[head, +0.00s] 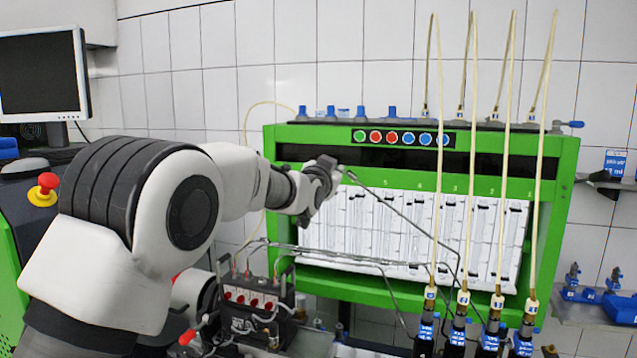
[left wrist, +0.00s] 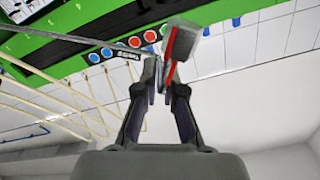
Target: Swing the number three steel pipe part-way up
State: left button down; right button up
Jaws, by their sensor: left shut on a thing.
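The steel pipe (head: 408,217) in my left gripper is thin, grey and bent. It slants from the gripper down to the right, then bends down toward the injectors. I cannot read a number on it. My left gripper (head: 332,172) is shut on its upper end, in front of the green bench's dark slot. In the left wrist view the jaws (left wrist: 163,75) close around the pipe, which runs off to the upper left (left wrist: 80,40). A red and grey piece (left wrist: 186,45) shows just beyond the jaws; I cannot tell what it is. My right gripper is not in view.
The green test bench (head: 570,170) stands behind, with coloured buttons (head: 400,138) and white gauges. Other steel pipes (head: 330,256) lie lower, near the pump with red fittings (head: 250,298). Several injectors (head: 495,325) with upright pale hoses (head: 470,150) stand at the right.

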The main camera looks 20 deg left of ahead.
pick_arm(q)
jog(key=shift+d+r, duration=0.1)
jog(key=shift+d, duration=0.15)
